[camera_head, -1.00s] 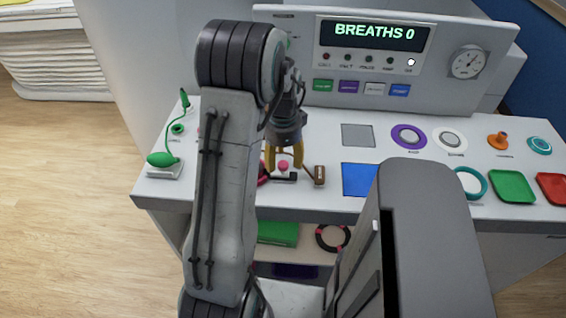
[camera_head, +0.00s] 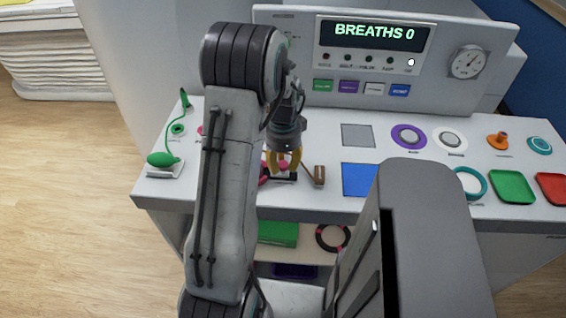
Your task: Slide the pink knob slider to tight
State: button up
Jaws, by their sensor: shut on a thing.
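The pink knob (camera_head: 283,165) sits on a dark slider track (camera_head: 283,180) near the front edge of the white counter. My gripper (camera_head: 283,169), with yellow fingers, points down over the track and is shut on the pink knob. The fingers hide part of the knob. My arm hides the area left of the track, where part of a pink-red ring (camera_head: 263,178) shows. Any marking for tight is too small to read.
Right of the slider are a blue square (camera_head: 359,180) and a grey square (camera_head: 357,135). A green bulb (camera_head: 160,159) with a cord lies at the left. The console screen (camera_head: 373,33) reads "BREATHS 0". A shelf below holds a green box (camera_head: 278,233).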

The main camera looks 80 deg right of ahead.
grip_shut()
jog(key=shift+w+a+b, duration=0.15)
jog(key=shift+w+b, duration=0.15)
jog(key=shift+w, duration=0.75)
jog(key=o, duration=0.7)
grip_release()
jog(key=shift+w, duration=0.1)
notch_tip(320, 180, up, 12)
